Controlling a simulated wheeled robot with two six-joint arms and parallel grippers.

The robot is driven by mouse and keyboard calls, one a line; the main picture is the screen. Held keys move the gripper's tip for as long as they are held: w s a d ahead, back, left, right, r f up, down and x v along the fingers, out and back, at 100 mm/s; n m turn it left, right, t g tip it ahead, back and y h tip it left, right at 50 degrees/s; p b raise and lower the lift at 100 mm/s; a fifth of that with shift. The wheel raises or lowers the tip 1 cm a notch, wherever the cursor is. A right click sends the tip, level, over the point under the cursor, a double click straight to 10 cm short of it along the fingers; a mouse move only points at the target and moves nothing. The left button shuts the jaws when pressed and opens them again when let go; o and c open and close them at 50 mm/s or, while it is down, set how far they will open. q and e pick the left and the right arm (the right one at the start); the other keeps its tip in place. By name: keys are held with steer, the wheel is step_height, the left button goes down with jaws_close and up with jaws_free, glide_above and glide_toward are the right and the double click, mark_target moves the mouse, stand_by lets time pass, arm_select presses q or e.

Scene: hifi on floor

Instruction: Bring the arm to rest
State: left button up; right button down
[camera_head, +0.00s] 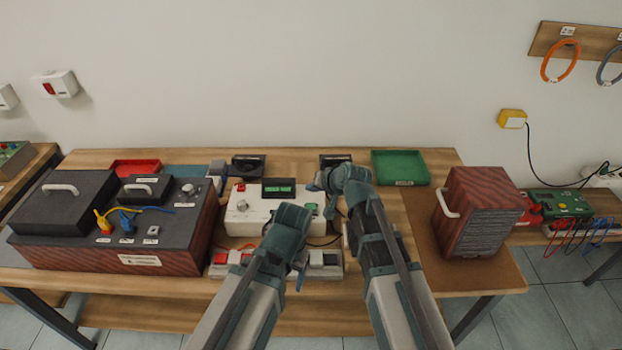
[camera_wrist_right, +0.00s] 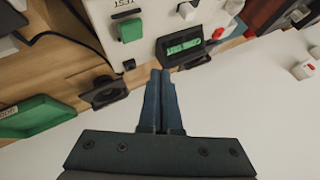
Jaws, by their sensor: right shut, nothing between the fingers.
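My right arm (camera_head: 380,240) reaches up over the table from the bottom of the head view. Its gripper (camera_head: 318,183) is above the right rear part of the white tester box (camera_head: 250,219). In the right wrist view the two blue fingers (camera_wrist_right: 161,88) lie together with nothing between them. The white box also shows in the wrist view (camera_wrist_right: 152,22), beyond the fingertips. My left arm (camera_head: 262,270) is bent over the front of the table, and its gripper (camera_head: 300,275) is small and partly hidden, so its opening cannot be judged.
A dark amplifier (camera_head: 140,240) with colored plugs stands at left. A wooden speaker box (camera_head: 478,212) stands at right. A green tray (camera_head: 400,167), a red tray (camera_head: 135,167) and black holders (camera_head: 248,166) line the table's back. Bare wood shows between the holders.

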steer(key=s+d+f+n+g+h, duration=0.2)
steer(key=s, duration=0.6)
steer(key=s+d+f+n+g+h, duration=0.1)
steer(key=s+f+g+h, duration=0.1)
steer(key=s, duration=0.7)
steer(key=s+d+f+n+g+h, duration=0.2)
steer(key=s+g, duration=0.1)
steer(key=s, duration=0.5)
steer(key=shift+s+d+f+n+g+h, duration=0.25)
steer(key=shift+s+d+n+g+h, duration=0.05)
steer(key=shift+s+g+h, duration=0.1)
stand_by(0.9)
